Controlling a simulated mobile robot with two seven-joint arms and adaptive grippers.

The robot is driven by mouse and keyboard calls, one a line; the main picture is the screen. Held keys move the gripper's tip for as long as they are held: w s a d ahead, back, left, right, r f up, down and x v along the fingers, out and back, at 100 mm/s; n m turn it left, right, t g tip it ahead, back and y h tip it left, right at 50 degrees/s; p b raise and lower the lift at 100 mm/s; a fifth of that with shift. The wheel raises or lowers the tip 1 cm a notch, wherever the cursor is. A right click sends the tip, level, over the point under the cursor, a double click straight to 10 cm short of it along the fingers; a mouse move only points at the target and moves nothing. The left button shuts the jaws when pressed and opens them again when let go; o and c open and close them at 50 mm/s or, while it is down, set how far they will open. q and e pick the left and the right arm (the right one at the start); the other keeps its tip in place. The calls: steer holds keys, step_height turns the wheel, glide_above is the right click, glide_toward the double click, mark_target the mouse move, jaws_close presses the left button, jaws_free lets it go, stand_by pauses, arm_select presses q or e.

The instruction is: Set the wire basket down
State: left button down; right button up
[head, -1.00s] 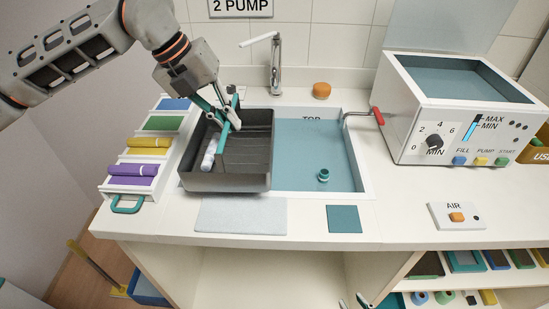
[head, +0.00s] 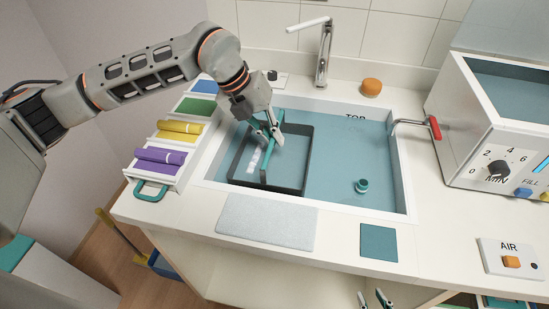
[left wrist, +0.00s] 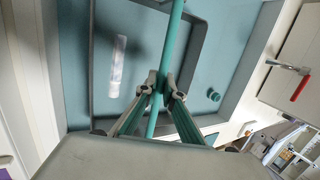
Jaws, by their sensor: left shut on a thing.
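The wire basket (head: 304,162) is a dark grey rectangular frame with a teal bar handle (head: 264,166) across it. It sits low within the left part of the sink (head: 395,211), with blue water showing inside its rim. I cannot tell whether it touches the sink floor. A pale roll (head: 253,160) lies inside it, also seen in the left wrist view (left wrist: 118,65). My left gripper (head: 272,137) is shut on the handle, which runs between the fingers in the left wrist view (left wrist: 163,90). My right gripper (head: 373,298) shows only its fingertips, spread apart, at the bottom edge.
A faucet (head: 323,55) stands behind the sink. A green plug-like piece (head: 361,186) is at its right. A rack with purple rolls (head: 160,157) is on the left. A red-handled tap (head: 434,128) reaches over the right rim. A grey mat (head: 266,222) lies in front.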

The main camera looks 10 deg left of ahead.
mark_target(277, 163)
arm_select(q)
step_height(277, 163, down, 8)
steer(key=shift+w+r, duration=0.1)
steer(key=c, duration=2.2)
jaws_free()
steer(key=v, duration=1.2)
